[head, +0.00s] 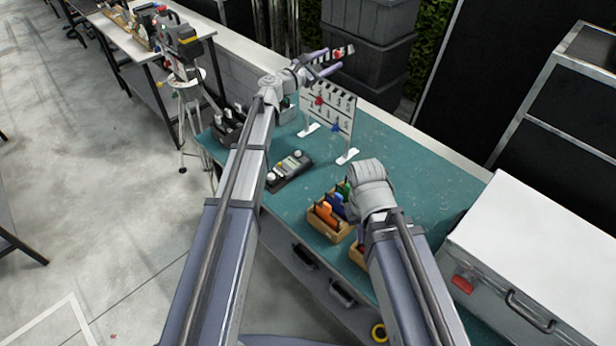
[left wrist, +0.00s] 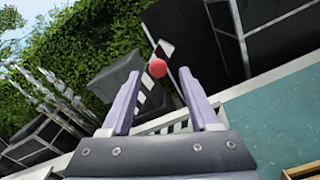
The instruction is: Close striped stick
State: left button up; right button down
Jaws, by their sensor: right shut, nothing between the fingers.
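The striped stick (head: 345,50) is black and white with a red knob (head: 337,54). It stands raised above the white clapperboard (head: 341,103), which is upright on white feet on the teal bench. My left gripper (head: 331,60) is at the stick with its fingers apart. In the left wrist view, the stick (left wrist: 165,48) and red knob (left wrist: 157,68) show between the open fingers (left wrist: 160,73); I cannot tell whether they touch. My right gripper (head: 362,232) is low over the front of the bench, shut and empty, mostly hidden by its wrist.
Wooden boxes with coloured items (head: 327,222) stand near my right arm. A dark device (head: 290,168) lies left of them on the teal bench (head: 430,190). A white case (head: 545,245) is at right. Grey bins (head: 368,45) stand behind the bench.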

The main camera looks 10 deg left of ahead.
pick_arm(q)
jog(key=shift+v, duration=1.15)
jog(key=s+d+f+m+g+y, duration=0.1)
jog(key=s+d+f+m+g, duration=0.25)
jog(key=s+f+m, duration=0.3)
jog(key=s+d+f+m+g, duration=0.2)
jog(key=s+f+m+g, duration=0.3)
jog(key=s, duration=0.3)
jog(key=s+a+f+m+g+y, duration=0.1)
jog(key=s+a+f+m+y, duration=0.1)
jog(key=s, duration=0.4)
jog(key=s+a+f+m+g+y, duration=0.2)
jog(key=s+a+f+m+y, duration=0.1)
jog(key=s+f+m, duration=0.4)
jog(key=shift+s+y, duration=0.2)
jog(key=shift+y, duration=0.2)
